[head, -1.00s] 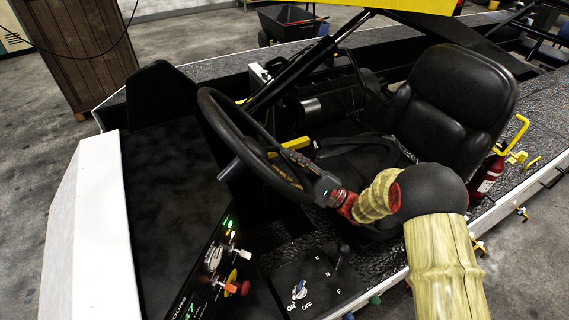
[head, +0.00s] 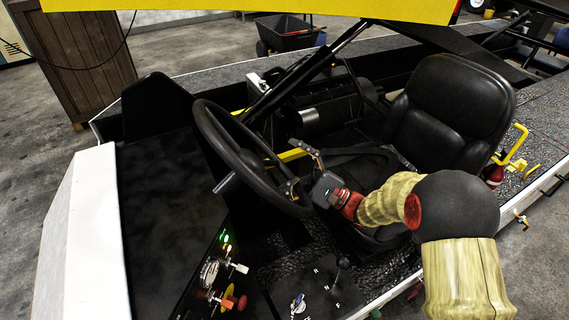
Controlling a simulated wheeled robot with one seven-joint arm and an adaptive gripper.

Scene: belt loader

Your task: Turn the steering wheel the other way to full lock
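The black steering wheel (head: 213,138) stands tilted in front of the driver's seat, left of centre in the head view. A grey knob or stub (head: 224,183) sticks out on its near left side. My gripper (head: 289,167) is at the wheel's lower right rim, coming in from the seat side. Its two fingers are spread apart, one above and one low against or just beside the rim. Whether a finger touches the rim I cannot tell. The wheel's hub and column are partly hidden.
The black seat (head: 451,108) stands behind my arm. A yellow panel (head: 250,8) hangs overhead. A red extinguisher (head: 494,173) is beside the seat.

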